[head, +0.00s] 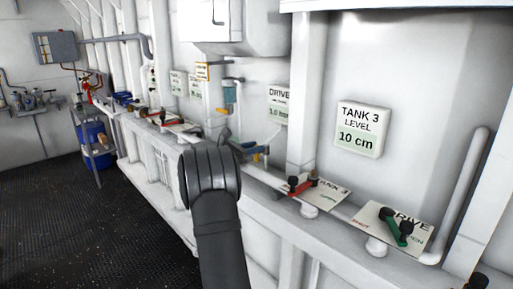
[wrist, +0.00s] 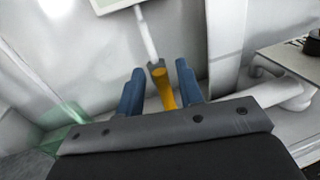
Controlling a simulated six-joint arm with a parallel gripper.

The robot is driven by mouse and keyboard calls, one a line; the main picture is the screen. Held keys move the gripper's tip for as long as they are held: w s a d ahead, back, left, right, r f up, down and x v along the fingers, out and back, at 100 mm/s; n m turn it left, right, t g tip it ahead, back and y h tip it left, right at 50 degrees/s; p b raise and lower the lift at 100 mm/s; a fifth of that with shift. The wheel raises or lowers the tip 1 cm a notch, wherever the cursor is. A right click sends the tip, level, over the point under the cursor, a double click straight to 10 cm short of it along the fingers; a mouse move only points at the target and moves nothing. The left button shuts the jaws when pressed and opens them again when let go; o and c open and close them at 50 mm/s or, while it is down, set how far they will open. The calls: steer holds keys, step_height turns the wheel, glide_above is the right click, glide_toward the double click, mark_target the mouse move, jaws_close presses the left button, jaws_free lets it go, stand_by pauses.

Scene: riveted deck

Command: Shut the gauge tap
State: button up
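The gauge tap has a yellow-orange lever (wrist: 164,90) at the lower end of a thin white pipe (wrist: 148,38) in the wrist view. It lies between the two blue fingers of my gripper (wrist: 158,82), nearer the right finger. The fingers stand apart, with a visible gap on the lever's left; whether the right one touches it I cannot tell. In the head view my gripper (head: 250,149) is by the wall, below the DRIVE sign (head: 280,104), and mostly hides the tap.
A TANK 3 plate with a red lever (head: 301,186) and a DRIVE plate with a green lever (head: 396,227) sit on the ledge to the right. A white post (head: 303,90) stands close right of my gripper. The dark deck (head: 75,215) at left is clear.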

steer(key=shift+x, duration=0.85)
jaws_close()
